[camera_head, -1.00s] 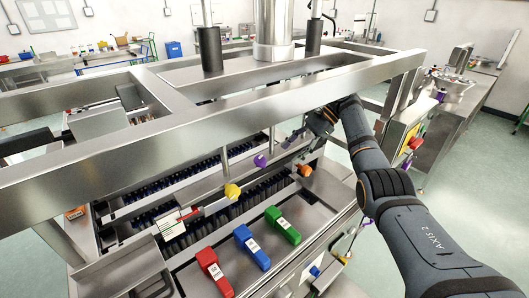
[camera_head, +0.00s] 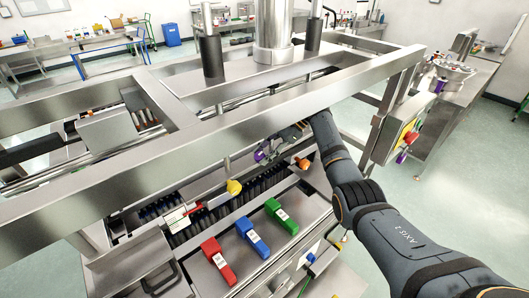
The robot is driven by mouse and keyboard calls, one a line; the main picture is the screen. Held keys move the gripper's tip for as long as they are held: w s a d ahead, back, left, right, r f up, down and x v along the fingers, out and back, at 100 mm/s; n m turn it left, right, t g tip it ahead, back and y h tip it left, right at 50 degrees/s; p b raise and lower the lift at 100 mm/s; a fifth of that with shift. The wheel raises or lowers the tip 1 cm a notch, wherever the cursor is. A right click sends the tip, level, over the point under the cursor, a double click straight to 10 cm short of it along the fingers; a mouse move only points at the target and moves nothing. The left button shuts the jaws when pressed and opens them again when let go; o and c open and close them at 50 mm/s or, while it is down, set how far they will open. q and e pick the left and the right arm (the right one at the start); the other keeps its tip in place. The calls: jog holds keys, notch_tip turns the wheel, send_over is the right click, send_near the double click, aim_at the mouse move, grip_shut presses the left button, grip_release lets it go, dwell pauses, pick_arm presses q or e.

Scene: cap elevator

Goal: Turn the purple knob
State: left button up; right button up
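The purple knob (camera_head: 259,156) is on the machine's inner rail, under the front steel beam, to the right of the yellow knob. It is partly covered by my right gripper (camera_head: 266,150), which reaches in from the right beneath the beam. The fingers are at the knob, seemingly around it. The view is too small to tell whether they are closed on it or touch it. My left gripper is not in view.
A yellow knob (camera_head: 234,187) and an orange knob (camera_head: 302,163) flank the purple one. Red (camera_head: 217,262), blue (camera_head: 252,239) and green (camera_head: 281,216) blocks lie on the front panel. A control box (camera_head: 408,138) stands right.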

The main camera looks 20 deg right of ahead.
jog(key=shift+c, duration=1.2)
jog(key=c, duration=0.4)
jog(key=shift+s+a+h, duration=0.15)
jog(key=shift+a+h, duration=0.2)
jog(key=shift+h, duration=0.25)
jog(key=h, duration=0.1)
jog(key=a+t+h, duration=0.1)
jog(key=h, duration=0.1)
jog(key=shift+s+a+f+n, duration=0.2)
jog(key=shift+s+n, duration=0.05)
jog(key=shift+n, duration=0.15)
jog(key=shift+s+a+f+t+h, duration=0.2)
jog(key=shift+t+h, duration=0.4)
jog(key=shift+h, duration=0.4)
jog(key=o, duration=1.2)
jog(key=shift+f, duration=0.1)
